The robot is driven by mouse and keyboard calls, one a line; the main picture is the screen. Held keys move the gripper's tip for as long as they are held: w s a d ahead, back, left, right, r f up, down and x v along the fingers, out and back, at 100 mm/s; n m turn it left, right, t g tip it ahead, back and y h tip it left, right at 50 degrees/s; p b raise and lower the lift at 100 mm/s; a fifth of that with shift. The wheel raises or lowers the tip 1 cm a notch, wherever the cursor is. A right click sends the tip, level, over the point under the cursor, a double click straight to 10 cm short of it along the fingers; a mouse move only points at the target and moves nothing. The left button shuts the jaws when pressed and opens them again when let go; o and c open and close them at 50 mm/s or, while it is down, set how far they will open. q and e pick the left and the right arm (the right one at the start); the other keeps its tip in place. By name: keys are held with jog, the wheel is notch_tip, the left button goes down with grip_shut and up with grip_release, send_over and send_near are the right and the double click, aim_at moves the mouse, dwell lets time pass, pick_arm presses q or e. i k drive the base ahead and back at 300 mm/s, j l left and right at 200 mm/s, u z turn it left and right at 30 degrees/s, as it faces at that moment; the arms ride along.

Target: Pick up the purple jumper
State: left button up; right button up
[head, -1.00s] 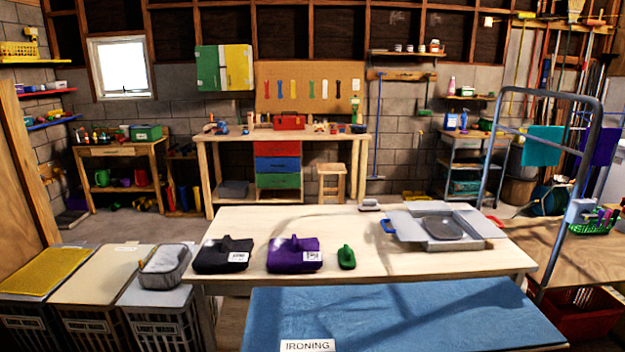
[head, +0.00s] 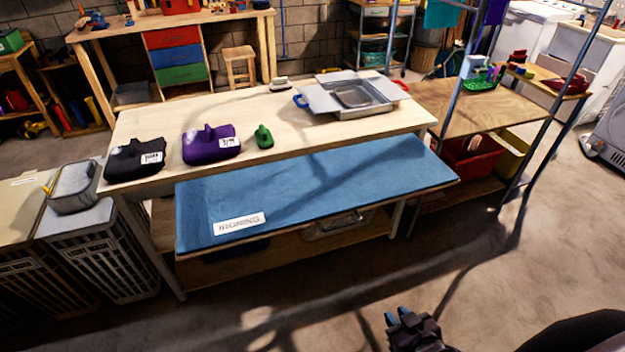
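The purple jumper (head: 211,146) is a folded bundle with a white label on its right side. It lies on the light wooden table (head: 300,140), between a black folded garment (head: 134,160) with a similar label and a small green object (head: 263,137). My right gripper (head: 404,318) shows at the bottom, low over the floor and far from the jumper. Its dark fingers are small and I cannot tell whether they are apart. My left gripper is not in view.
A blue ironing mat (head: 310,190) lies along the table's near side, with a shelf below. A grey metal tray (head: 350,97) stands at the table's far right. Hampers (head: 95,250) stand at the left. A clothes rail and wooden bench (head: 465,110) stand at the right. Floor in front is clear.

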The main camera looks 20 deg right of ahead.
aim_at(198, 146)
jog(key=i+j+z, duration=0.1)
jog(key=j, duration=0.3)
jog(key=i+j+z, duration=0.1)
jog(key=i+j, duration=0.15)
jog(key=j, duration=0.15)
jog(key=i+j+z, duration=0.1)
jog(key=j, duration=0.3)
jog(key=i+j+z, duration=0.1)
jog(key=j, duration=0.35)
jog(key=i+j+z, duration=0.1)
jog(key=j, duration=0.35)
jog(key=i+j+z, duration=0.1)
jog(key=j, duration=0.35)
jog(key=i, duration=0.1)
